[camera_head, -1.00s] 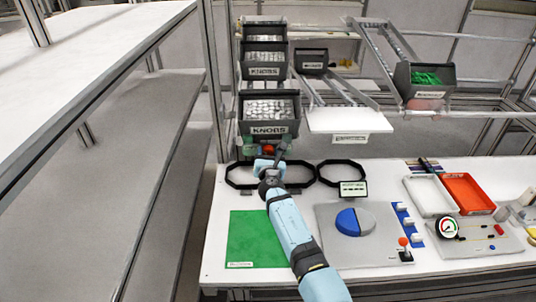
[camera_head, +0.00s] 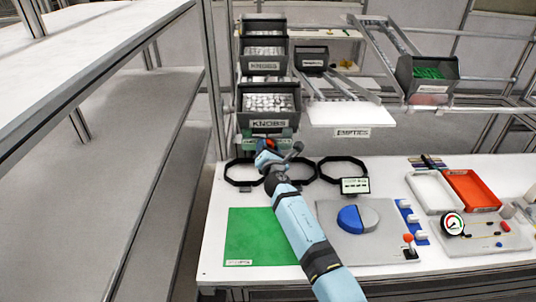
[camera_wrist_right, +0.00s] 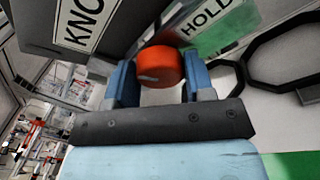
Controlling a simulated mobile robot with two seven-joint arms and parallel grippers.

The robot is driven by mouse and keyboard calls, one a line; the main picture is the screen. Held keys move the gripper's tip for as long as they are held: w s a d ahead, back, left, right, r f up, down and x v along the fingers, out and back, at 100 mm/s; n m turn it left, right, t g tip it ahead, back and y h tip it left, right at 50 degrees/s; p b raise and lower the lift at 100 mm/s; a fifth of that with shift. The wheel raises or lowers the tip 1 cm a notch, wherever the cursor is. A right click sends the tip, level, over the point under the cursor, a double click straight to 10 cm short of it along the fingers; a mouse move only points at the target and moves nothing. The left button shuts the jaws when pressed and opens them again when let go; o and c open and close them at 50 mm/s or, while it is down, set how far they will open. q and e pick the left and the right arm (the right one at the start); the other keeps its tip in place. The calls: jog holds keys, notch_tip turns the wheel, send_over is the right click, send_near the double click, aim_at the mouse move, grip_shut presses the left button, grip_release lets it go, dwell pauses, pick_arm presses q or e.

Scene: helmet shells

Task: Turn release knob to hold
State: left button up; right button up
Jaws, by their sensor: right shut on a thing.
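The red release knob (camera_wrist_right: 160,66) sits between the two blue fingers of my right gripper (camera_wrist_right: 160,80) in the wrist view. The fingers are shut on it from both sides. A white mark shows on the knob's face. A green panel with a "HOLD" label (camera_wrist_right: 210,20) is just behind and to the right of the knob. In the head view my right gripper (camera_head: 268,152) is at the green fixture (camera_head: 262,140) under the lowest knob bin, and its wrist hides most of the knob. My left gripper does not show.
Knob bins (camera_head: 268,103) are stacked just above the gripper. Black ring frames (camera_head: 343,170) lie on the white table near it. A green mat (camera_head: 255,238), a grey plate with a blue-and-grey disc (camera_head: 357,220) and trays (camera_head: 470,190) lie nearer or to the right.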

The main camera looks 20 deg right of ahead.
pick_arm(q)
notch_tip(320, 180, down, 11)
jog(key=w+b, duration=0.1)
jog(key=b, duration=1.2)
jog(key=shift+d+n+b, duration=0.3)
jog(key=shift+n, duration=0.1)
pick_arm(e)
jog(key=m+t, duration=0.1)
jog(key=m, duration=0.4)
jog(key=m+t+y, duration=0.1)
jog(key=m, duration=0.5)
jog(key=shift+d+f+t, duration=0.1)
jog(key=shift+t, duration=0.2)
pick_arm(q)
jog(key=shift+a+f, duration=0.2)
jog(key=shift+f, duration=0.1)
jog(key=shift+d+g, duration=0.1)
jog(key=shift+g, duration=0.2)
pick_arm(e)
jog(key=o, duration=0.9)
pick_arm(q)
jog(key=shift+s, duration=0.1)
pick_arm(e)
jog(key=shift+f, duration=0.15)
